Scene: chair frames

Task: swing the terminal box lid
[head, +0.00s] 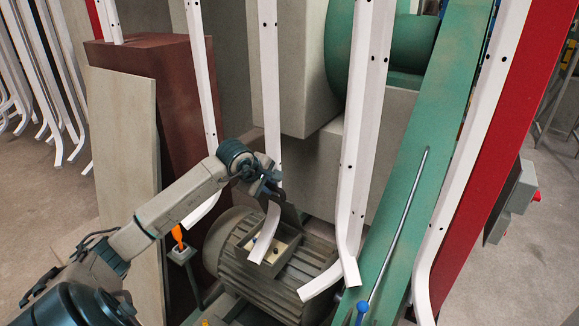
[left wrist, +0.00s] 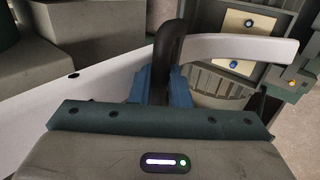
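A grey finned motor (head: 275,280) lies low in the middle of the head view, behind hanging white frame legs. Its terminal box (head: 290,250) is open on top, with a pale inside; the box also shows in the left wrist view (left wrist: 262,47). The dark lid (head: 291,214) stands raised at the far side of the box, partly hidden by a white leg. My left gripper (head: 268,188) is at the lid's upper edge. My right gripper is out of view.
White bent frame legs (head: 350,200) hang close around my left gripper; one (left wrist: 235,46) crosses the left wrist view. A green beam (head: 425,160) with a thin rod stands right. A pale board (head: 125,150) and brown cabinet (head: 165,80) stand left.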

